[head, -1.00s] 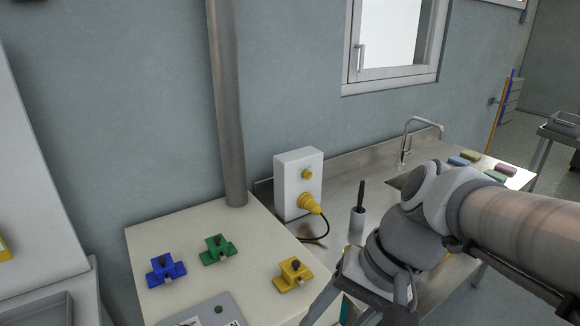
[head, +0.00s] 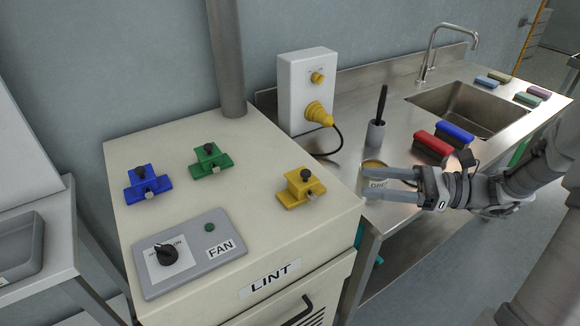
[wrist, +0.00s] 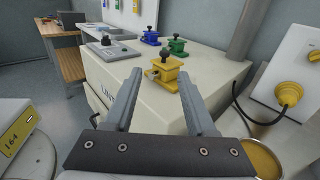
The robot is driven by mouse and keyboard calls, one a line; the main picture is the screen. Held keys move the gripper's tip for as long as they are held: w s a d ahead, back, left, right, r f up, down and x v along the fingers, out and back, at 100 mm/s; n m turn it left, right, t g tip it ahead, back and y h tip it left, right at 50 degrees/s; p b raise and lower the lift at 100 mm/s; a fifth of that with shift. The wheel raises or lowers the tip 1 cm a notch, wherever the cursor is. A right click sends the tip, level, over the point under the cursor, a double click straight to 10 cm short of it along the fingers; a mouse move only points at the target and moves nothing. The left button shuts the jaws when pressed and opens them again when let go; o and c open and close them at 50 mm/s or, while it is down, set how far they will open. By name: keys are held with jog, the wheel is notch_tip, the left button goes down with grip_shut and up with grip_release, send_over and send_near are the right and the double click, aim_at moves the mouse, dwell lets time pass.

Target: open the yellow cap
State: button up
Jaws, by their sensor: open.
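The yellow cap (head: 301,187), a block-shaped fitting with a black knob and a small metal piece at its front, sits on the right part of the cream cabinet top (head: 240,165). In the wrist view the yellow cap (wrist: 166,76) appears beyond and between my fingertips, apart from them. My gripper (head: 366,183) is open and empty, its fingers pointing left toward the cabinet, right of the cap. The fingers also show spread apart in the wrist view (wrist: 160,76). The cap looks seated and upright.
Similar blue (head: 148,184) and green (head: 210,161) fittings stand left of the cap. A FAN switch panel (head: 190,252) lies in front. A white box with a yellow plug (head: 318,113) and cable stands behind. A round tin (head: 373,164) and red block (head: 432,147) are near my gripper.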

jog(key=b, duration=0.2)
send_near(290, 178)
jog(key=shift+m, duration=0.3)
jog(key=a, duration=0.3)
jog(key=w+a+r, duration=0.1)
jog(key=a, duration=0.2)
jog(key=a+r, duration=0.1)
jog(key=a, duration=0.2)
jog(key=shift+w+a, duration=0.3)
jog(key=shift+a, duration=0.1)
jog(key=shift+c, duration=0.3)
grip_shut()
